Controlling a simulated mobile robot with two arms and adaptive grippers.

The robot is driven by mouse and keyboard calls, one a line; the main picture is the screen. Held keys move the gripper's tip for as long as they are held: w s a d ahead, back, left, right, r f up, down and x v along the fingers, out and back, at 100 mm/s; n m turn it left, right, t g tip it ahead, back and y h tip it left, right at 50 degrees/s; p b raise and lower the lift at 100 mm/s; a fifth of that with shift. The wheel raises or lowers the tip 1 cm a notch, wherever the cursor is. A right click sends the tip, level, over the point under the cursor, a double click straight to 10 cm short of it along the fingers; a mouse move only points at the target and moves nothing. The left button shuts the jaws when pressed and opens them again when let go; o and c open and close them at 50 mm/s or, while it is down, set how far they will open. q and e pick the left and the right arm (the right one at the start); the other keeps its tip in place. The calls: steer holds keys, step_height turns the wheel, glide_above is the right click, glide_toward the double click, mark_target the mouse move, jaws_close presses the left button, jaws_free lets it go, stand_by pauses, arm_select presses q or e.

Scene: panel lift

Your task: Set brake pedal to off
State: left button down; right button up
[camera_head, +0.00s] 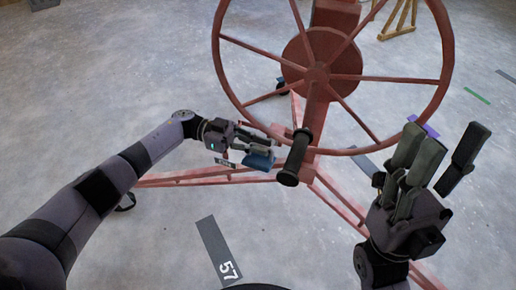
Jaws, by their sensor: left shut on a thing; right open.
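The red panel lift stands ahead, with a large spoked wheel (317,72) and a black crank handle (296,158) at its lower rim. A small blue pedal-like part (258,161), which may be the brake pedal, shows just left of the handle. My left gripper (264,152) is at this blue part, with its fingers shut on it. The fingers hide some of it, and its exact setting cannot be told. My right gripper (437,160) is open and empty, fingers pointing up, right of the wheel's lower rim.
Red legs (205,178) of the lift spread along the grey concrete floor (90,100). A dark floor marker with "57" (218,250) lies in front. A yellow wooden stand (399,18) is at the back right. The floor at left is clear.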

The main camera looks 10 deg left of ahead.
arm_select(q)
steer(key=shift+w+r, duration=0.45)
steer(key=c, duration=1.7)
jaws_free()
steer(key=shift+f, duration=0.15)
steer(key=shift+s+f, duration=0.1)
steer(key=shift+a, duration=0.2)
steer(key=v, duration=1.1)
steer(key=shift+a, duration=0.25)
